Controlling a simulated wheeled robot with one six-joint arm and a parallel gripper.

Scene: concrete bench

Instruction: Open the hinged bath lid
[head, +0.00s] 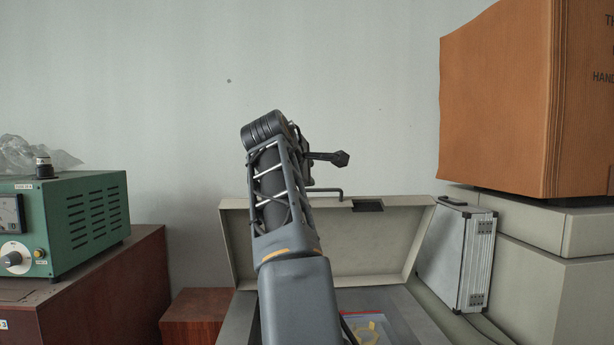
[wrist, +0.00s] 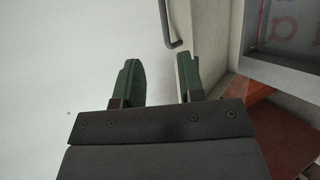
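The bath lid (head: 350,245) is pale grey and stands raised at the back of the bath (head: 237,322), its hollow inner side facing me. A thin bar handle (head: 325,191) projects above its top edge; the handle also shows in the wrist view (wrist: 167,22). My gripper (wrist: 158,62) has two green fingers set well apart, with nothing between them. The handle lies just beyond the fingertips, apart from them. In the head view my arm crosses in front of the lid and hides part of it and of the bath.
A green instrument box (head: 85,222) stands on a brown cabinet at left. A silver case (head: 457,256) leans right of the lid, below a large orange-brown box (head: 495,105). A bag with yellow contents (head: 372,330) lies in the bath. The wall behind is bare.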

